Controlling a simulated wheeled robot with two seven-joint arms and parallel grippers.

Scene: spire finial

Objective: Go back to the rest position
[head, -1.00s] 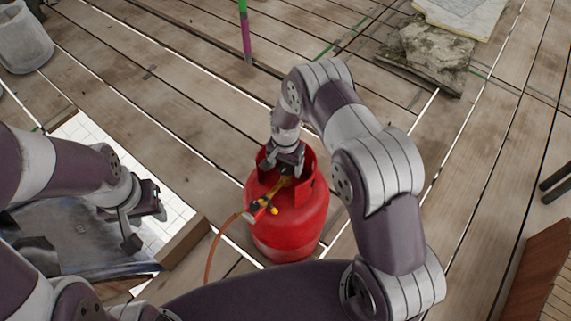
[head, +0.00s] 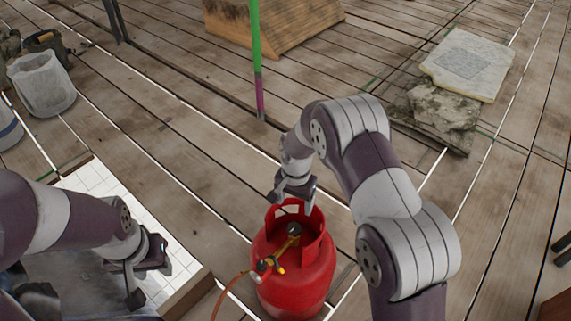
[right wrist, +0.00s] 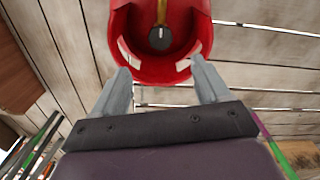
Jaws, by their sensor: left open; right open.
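My right gripper (head: 293,199) is open and empty just above the top collar of a red gas cylinder (head: 300,278). In the right wrist view its two fingers (right wrist: 164,82) are spread apart, with the cylinder's red collar (right wrist: 126,50) beyond them and the dark valve knob (right wrist: 160,38) inside the collar. My left gripper (head: 152,277) is open and empty at the lower left, over the grey surface and white tiled area. The cylinder stands upright with a brass valve (head: 272,262) and an orange hose.
A green and purple pole (head: 256,60) stands beyond the cylinder. Stone slabs (head: 466,64) lie at the upper right, a wooden block (head: 275,30) at the top. A white bucket (head: 43,85) is at the far left. Plank floor (head: 180,130) between them is clear.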

